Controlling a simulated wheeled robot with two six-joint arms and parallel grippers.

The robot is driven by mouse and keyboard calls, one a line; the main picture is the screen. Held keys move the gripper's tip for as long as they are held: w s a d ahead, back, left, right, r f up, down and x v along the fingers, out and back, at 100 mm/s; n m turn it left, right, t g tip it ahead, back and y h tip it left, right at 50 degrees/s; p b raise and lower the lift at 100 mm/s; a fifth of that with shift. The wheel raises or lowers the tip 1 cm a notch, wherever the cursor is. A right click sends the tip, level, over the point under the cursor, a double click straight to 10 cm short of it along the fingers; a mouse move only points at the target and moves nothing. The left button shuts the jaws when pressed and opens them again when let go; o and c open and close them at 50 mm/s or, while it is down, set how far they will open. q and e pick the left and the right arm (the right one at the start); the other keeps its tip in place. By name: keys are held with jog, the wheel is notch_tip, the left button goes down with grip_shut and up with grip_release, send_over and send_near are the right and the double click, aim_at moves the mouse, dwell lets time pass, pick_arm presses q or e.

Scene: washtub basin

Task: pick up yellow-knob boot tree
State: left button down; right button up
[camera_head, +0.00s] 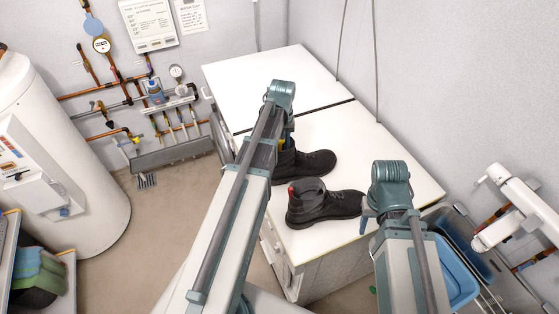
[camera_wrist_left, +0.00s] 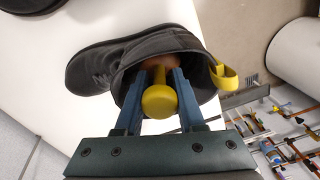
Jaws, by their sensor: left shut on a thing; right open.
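In the left wrist view, the yellow-knob boot tree (camera_wrist_left: 159,101) is inside a black boot (camera_wrist_left: 105,62), with its yellow knob at the boot's opening. My left gripper (camera_wrist_left: 156,85) is shut on the boot tree, its blue fingers on either side of the knob. In the head view this boot (camera_head: 308,162) stands on the white worktop, partly hidden by my left arm; the left gripper's fingers are hidden there too. My right gripper (camera_head: 366,222) is open beside the toe of a second black boot; only part of its fingers shows.
The second black boot (camera_head: 320,204), with red at its opening, stands near the front of the white worktop (camera_head: 355,138). A blue basin (camera_head: 458,270) is at lower right. A white tank (camera_head: 60,150) and wall pipes are at left. The back of the worktop is clear.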

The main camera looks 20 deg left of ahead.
pick_arm(q)
jog(key=shift+r, duration=0.15)
pick_arm(e)
jog(key=shift+r, duration=0.1)
dwell(0.3)
pick_arm(q)
notch_tip(320, 180, up, 18)
jog(key=p, duration=1.8)
pick_arm(e)
notch_tip(320, 180, up, 18)
jog(key=shift+s, duration=0.1)
